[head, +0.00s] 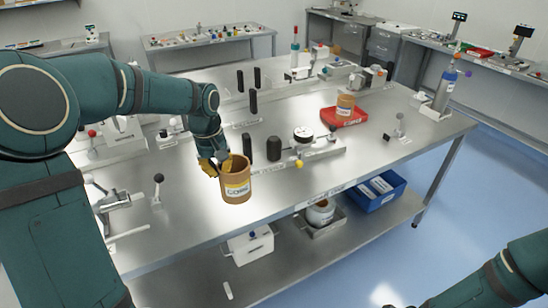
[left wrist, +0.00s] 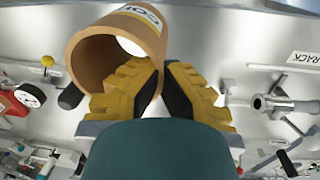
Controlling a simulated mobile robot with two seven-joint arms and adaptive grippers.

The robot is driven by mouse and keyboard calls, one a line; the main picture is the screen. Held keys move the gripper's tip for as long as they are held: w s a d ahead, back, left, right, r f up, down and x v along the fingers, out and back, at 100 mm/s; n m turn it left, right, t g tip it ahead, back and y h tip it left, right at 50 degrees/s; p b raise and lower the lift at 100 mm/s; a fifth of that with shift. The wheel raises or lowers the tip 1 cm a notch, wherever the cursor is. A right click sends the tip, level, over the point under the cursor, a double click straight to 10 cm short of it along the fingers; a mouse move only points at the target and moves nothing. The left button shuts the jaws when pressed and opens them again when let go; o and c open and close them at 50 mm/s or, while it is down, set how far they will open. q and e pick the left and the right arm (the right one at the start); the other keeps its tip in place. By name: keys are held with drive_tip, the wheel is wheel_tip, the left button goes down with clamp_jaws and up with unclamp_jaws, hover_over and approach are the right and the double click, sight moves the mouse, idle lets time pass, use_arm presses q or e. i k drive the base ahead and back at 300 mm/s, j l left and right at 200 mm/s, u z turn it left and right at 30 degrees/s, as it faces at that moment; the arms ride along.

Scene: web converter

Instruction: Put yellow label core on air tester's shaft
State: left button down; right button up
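A brown cardboard core with a yellow label (head: 235,193) hangs tilted in my left gripper (head: 214,167), above the table's front edge. In the left wrist view the core (left wrist: 88,52) shows its open end, and the yellow-and-black fingers (left wrist: 165,75) pinch its wall, one finger inside the tube. I cannot tell for certain which device is the air tester. A thick black cylinder (head: 273,148) and a slimmer black post (head: 247,145) stand right of the core, beside a white device with a round gauge (head: 303,133). My right gripper is out of view; only the arm shows at bottom right.
A lever fixture (head: 158,180) stands left.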

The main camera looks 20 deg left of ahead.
sight(273, 156)
drive_tip(key=i, duration=1)
